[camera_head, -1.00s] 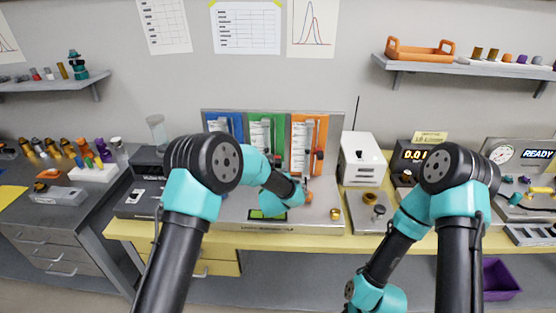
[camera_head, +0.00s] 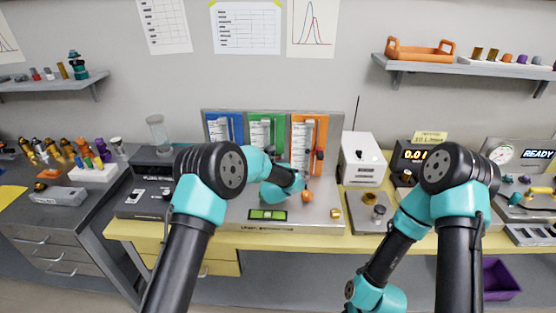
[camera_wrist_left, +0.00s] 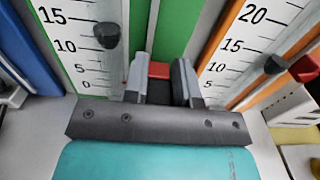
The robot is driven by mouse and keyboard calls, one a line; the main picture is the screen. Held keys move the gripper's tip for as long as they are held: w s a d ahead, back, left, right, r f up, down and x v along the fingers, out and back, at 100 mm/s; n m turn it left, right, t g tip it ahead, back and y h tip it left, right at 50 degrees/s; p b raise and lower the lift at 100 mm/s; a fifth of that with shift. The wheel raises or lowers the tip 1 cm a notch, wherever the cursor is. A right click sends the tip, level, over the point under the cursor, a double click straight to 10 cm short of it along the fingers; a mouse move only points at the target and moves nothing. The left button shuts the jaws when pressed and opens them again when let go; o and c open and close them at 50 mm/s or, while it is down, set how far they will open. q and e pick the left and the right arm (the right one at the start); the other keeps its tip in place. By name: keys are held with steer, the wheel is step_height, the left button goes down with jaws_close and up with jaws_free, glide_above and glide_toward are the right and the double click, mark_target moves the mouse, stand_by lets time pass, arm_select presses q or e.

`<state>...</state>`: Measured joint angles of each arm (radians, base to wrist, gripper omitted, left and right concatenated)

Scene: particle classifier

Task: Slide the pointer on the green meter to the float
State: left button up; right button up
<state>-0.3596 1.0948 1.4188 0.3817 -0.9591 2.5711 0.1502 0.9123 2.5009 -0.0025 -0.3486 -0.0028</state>
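The green meter (camera_head: 267,130) stands between a blue and an orange one on a grey bench panel. In the left wrist view its white scale (camera_wrist_left: 80,45) has a black float (camera_wrist_left: 107,35) near the 10 mark. A red pointer (camera_wrist_left: 159,70) sits to the right of the scale and looks lower than the float. My left gripper (camera_wrist_left: 160,82) has a finger against each side of the pointer, with no clear gap. In the head view my left wrist hides the fingers and the meter's lower part. My right gripper is out of sight.
The orange meter (camera_head: 308,145) stands close on the right, with its own black float (camera_wrist_left: 274,64) and red pointer (camera_wrist_left: 303,68). The blue meter (camera_head: 222,128) is close on the left. A green display (camera_head: 267,215) and an orange knob (camera_head: 307,197) are below.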

mark_target(278, 145)
arm_select(q)
jaws_close()
steer(key=shift+r, duration=2.2)
steer(key=shift+o, duration=1.6)
jaws_free()
steer(key=s, duration=1.7)
steer(key=shift+s+a, duration=0.2)
steer(key=shift+a, duration=0.25)
